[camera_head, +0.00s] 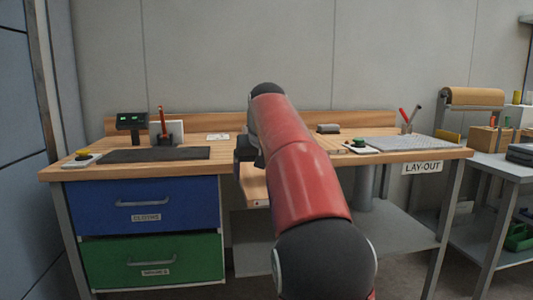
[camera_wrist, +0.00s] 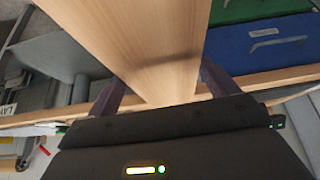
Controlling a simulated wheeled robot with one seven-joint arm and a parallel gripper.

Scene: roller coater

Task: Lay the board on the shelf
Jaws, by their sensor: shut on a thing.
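My gripper (camera_wrist: 160,84) is shut on a light wooden board (camera_wrist: 150,42), with one dark finger on each side of it. In the head view my gripper (camera_head: 247,152) is partly hidden behind my red arm, at the front edge of the bench. A part of the board (camera_head: 256,188) shows below it, in front of the bench and left of my arm. A grey shelf (camera_head: 402,248) lies low under the bench, right of the drawers. My arm hides its middle. The shelf also shows at the left of the wrist view (camera_wrist: 45,62).
The wooden bench (camera_head: 110,167) has a blue drawer (camera_head: 140,203) and a green drawer (camera_head: 155,260) at left. A grey post (camera_head: 367,190) stands on the shelf. A black mat (camera_head: 155,154) and a grey plate (camera_head: 395,144) lie on top. A grey side table (camera_head: 490,165) stands right.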

